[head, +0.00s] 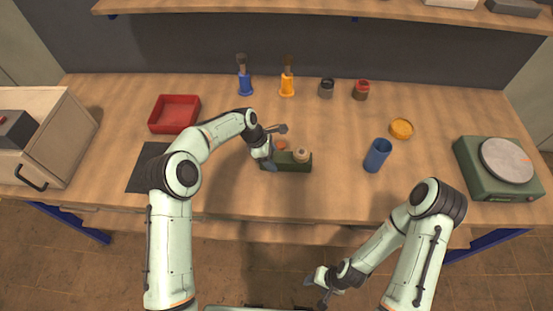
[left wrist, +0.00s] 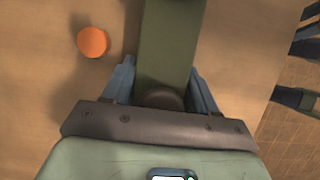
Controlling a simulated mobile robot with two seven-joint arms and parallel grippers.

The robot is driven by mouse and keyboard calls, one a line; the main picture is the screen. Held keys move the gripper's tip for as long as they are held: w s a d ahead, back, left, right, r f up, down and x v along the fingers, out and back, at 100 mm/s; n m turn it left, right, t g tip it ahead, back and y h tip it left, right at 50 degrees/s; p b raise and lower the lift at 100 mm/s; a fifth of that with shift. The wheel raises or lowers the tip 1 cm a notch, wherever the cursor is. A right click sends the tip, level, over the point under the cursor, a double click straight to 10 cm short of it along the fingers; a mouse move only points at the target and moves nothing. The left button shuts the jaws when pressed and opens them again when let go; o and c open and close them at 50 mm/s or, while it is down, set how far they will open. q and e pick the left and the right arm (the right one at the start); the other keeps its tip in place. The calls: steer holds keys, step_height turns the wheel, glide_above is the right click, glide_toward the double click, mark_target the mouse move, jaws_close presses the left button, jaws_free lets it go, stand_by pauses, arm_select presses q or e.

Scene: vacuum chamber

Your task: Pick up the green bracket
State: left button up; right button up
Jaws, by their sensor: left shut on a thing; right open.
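The green bracket (head: 291,165) is a dark green bar lying on the wooden table near its middle, with a tan round knob (head: 301,155) toward its right end. In the left wrist view the bracket (left wrist: 170,45) runs up from between the fingers, with a dark round part at its near end. My left gripper (head: 267,162) is shut on the left end of the bracket; it also shows in the left wrist view (left wrist: 163,82). Whether the bracket touches the table is hard to tell. My right gripper (head: 318,288) is open and empty, in front of the table and low.
An orange disc (left wrist: 92,42) lies beside the bracket. A red tray (head: 174,113) is at left. Brushes and jars line the back.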

arm_select(q)
step_height(320, 180, up, 20)
steer(key=p, duration=0.2)
arm_select(e)
steer(key=shift+t, duration=0.3)
steer(key=w+r, duration=0.2)
steer(key=w, duration=0.1)
steer(key=shift+w+r, duration=0.1)
steer(key=shift+r, duration=0.3)
arm_select(q)
steer(key=shift+f, duration=0.15)
steer(key=shift+f+b, duration=0.85)
steer(key=shift+f, duration=4.45)
steer(key=shift+w+f+b, duration=0.1)
steer(key=shift+f+b, duration=0.25)
steer(key=shift+f, duration=3.75)
arm_select(e)
steer(key=s+f, duration=0.1)
steer(key=s, duration=0.1)
steer(key=s+f, duration=0.1)
steer(key=f, duration=0.1)
steer(key=shift+s+f, duration=0.15)
steer(key=shift+s, duration=0.2)
arm_select(q)
steer(key=shift+d+f, duration=0.1)
steer(key=shift+f, duration=0.3)
arm_select(e)
steer(key=shift+w, duration=0.1)
